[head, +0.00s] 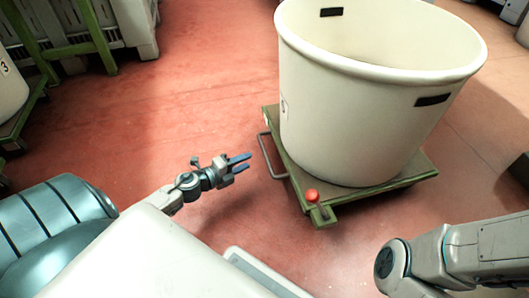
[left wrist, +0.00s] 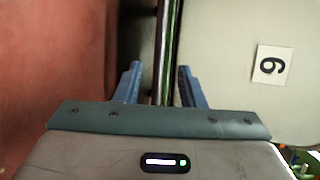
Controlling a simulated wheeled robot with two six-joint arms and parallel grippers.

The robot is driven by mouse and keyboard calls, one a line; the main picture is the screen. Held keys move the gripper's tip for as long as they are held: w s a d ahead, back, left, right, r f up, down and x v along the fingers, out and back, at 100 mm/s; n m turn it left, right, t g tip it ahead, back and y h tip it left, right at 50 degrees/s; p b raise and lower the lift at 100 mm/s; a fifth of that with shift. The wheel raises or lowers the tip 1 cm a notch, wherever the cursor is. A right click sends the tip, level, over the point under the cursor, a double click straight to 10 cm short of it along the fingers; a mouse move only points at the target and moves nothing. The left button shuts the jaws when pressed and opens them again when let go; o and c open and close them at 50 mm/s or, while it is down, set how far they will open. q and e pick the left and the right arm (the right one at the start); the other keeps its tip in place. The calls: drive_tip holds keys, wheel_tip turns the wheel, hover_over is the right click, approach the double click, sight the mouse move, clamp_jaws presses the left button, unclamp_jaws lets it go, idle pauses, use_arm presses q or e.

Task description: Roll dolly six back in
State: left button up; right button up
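Dolly six is a low green platform (head: 425,172) carrying a large cream tub (head: 350,120). The tub's label with a 6 (left wrist: 270,64) shows in the left wrist view. A grey bar handle (head: 265,152) sticks out from the platform's left side. A red knob (head: 312,195) stands at its near corner. My left gripper (head: 249,162) is open and empty, its fingertips just left of the handle and apart from it. In the left wrist view a dark, green-edged strip (left wrist: 167,50) runs between the fingers; I cannot tell handle from platform edge there. My right gripper is out of view.
Open red floor (head: 190,100) lies left of the dolly. Another tub marked 3 (head: 8,90) stands on a green dolly at the far left. A pale crate and green frame (head: 100,35) stand at the back left. A dark box (head: 520,168) is at the right edge.

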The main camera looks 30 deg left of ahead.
sight(265, 151)
use_arm(q)
drive_tip(key=x, duration=0.9)
drive_tip(key=shift+w+b, duration=0.15)
drive_tip(key=shift+b, duration=0.25)
drive_tip(key=shift+c, duration=0.5)
clamp_jaws()
